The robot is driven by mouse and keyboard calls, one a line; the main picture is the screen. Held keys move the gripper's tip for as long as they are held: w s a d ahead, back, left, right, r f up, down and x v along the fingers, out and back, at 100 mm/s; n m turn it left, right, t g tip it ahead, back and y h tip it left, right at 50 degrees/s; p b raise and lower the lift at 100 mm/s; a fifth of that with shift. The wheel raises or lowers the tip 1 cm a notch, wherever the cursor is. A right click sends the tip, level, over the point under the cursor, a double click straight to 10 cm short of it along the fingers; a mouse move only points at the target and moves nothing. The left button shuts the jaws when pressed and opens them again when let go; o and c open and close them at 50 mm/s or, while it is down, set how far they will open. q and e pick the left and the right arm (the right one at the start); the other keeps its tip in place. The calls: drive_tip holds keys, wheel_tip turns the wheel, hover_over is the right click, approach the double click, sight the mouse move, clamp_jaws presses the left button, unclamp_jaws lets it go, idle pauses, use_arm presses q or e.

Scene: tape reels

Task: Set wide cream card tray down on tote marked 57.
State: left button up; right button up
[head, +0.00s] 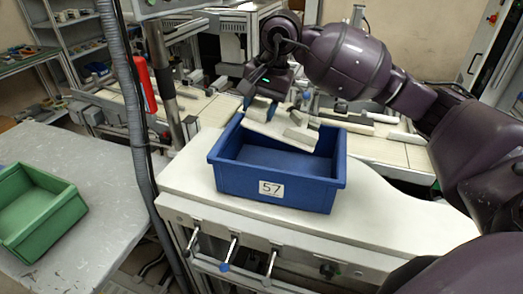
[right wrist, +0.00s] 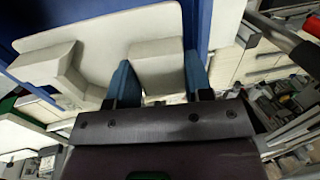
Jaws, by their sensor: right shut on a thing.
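The blue tote (head: 275,190) with a white label reading 57 stands on the white worktop. The wide cream card tray (head: 277,130) is tilted over the tote's back part; I cannot tell whether it touches the rim. My right gripper (head: 268,98) is shut on the tray from above and behind. In the right wrist view, the fingers (right wrist: 160,82) close on a raised block of the cream tray (right wrist: 102,52), with the blue tote (right wrist: 50,15) beyond it. My left gripper is not in view.
A green tote (head: 38,210) stands on the grey table at the left. A grey post and hose (head: 135,110) rise between the tables. The white worktop (head: 400,220) is bare right of the blue tote. Conveyor machinery lies behind.

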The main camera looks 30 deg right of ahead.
sight(273, 121)
wheel_tip(273, 121, down, 12)
drive_tip(key=shift+f, duration=0.1)
idle(0.5)
drive_tip(key=o, duration=1)
drive_tip(key=v, duration=1.2)
drive_tip(key=shift+s, duration=0.1)
